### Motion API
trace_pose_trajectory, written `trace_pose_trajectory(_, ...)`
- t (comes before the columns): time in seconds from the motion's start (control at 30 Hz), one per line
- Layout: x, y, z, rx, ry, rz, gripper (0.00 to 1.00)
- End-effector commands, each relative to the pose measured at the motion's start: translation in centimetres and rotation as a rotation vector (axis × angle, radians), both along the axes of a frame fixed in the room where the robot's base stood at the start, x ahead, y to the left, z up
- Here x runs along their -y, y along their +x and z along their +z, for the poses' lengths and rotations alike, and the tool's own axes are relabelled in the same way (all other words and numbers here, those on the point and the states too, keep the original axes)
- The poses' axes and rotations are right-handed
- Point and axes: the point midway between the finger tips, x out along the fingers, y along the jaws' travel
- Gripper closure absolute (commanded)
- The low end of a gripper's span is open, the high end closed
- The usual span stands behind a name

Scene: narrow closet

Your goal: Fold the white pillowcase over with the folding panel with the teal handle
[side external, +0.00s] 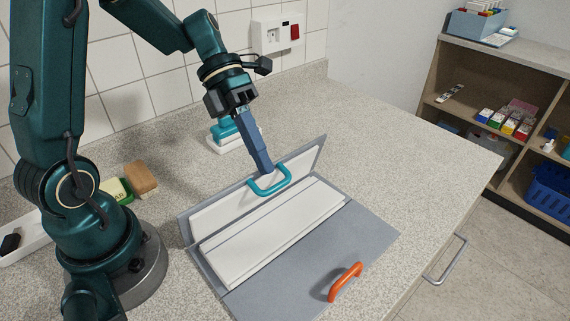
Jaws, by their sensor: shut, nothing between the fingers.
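The white pillowcase (275,238) lies as a long layered strip on the middle of the grey folding board. Another white part of it (212,212) shows against the tilted back panel. That folding panel (317,158) stands raised at an angle behind the strip. The teal handle (282,184) is at this panel, around its middle. My gripper (265,170) is shut with nothing between its fingers. It points down with its fingertips at the teal handle, overlapping the handle's loop in this view. I cannot tell whether they touch it.
A flat front panel (300,285) carries an orange handle (346,282). A teal-and-white object (225,134) stands behind the board. A sponge (117,190) and a brown block (141,177) lie at left. The speckled counter (420,165) is clear at right. A wall socket box (275,32) is behind.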

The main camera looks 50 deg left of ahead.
Motion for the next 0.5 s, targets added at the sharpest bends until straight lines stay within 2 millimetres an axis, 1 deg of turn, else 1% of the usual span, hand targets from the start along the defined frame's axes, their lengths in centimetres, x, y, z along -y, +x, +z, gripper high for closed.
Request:
trace_pose_trajectory(0.1, 0.8, -0.05, -0.85, -0.002, -0.002, -0.003, 1.0)
trace_pose_trajectory(0.2, 1.04, -0.02, -1.19, 0.0, -0.001, 0.0, 1.0)
trace_pose_trajectory(0.5, 1.1, 0.0, -1.27, 0.001, -0.001, 0.001, 1.0)
